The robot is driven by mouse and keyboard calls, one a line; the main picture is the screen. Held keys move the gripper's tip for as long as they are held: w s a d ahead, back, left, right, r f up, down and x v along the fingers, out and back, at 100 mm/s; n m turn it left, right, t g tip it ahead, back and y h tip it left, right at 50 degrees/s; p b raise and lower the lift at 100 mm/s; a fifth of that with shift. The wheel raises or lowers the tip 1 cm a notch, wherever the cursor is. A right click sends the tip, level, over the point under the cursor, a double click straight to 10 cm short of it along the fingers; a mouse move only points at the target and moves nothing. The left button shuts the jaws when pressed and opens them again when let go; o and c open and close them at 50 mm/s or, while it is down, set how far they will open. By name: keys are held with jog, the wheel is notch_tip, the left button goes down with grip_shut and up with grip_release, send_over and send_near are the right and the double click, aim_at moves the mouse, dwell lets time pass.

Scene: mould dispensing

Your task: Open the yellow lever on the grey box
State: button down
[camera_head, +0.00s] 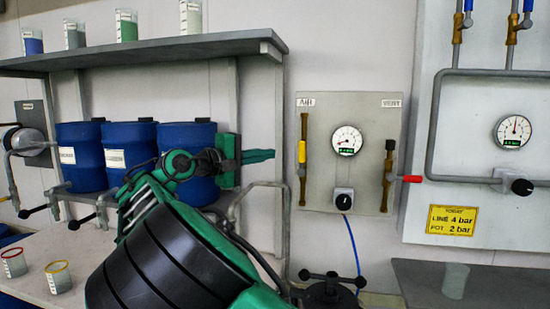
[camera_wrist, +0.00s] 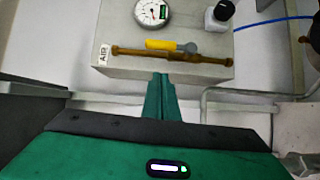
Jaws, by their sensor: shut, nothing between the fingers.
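The grey box (camera_head: 368,110) is on the wall, with a brass pipe (camera_head: 303,185) under the AIR label. The yellow lever (camera_head: 301,151) lies in line with this pipe. It also shows in the wrist view (camera_wrist: 162,44), along the pipe and ending at a grey part. My gripper (camera_head: 272,155) is shut and empty, just left of the pipe in the head view. In the wrist view my gripper (camera_wrist: 160,76) points at the pipe, just below the lever. A gap seems to remain, but I cannot tell its depth.
The grey box also carries a gauge (camera_head: 347,140), a black knob (camera_head: 343,201) and a VENT pipe (camera_head: 387,180) with a red lever (camera_head: 412,179). Blue drums (camera_head: 130,150) and a shelf (camera_head: 150,50) stand left. A black handwheel (camera_head: 332,285) is below.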

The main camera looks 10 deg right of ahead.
jog(key=v, duration=0.7)
jog(key=shift+f, duration=0.15)
jog(key=shift+w+d, duration=0.1)
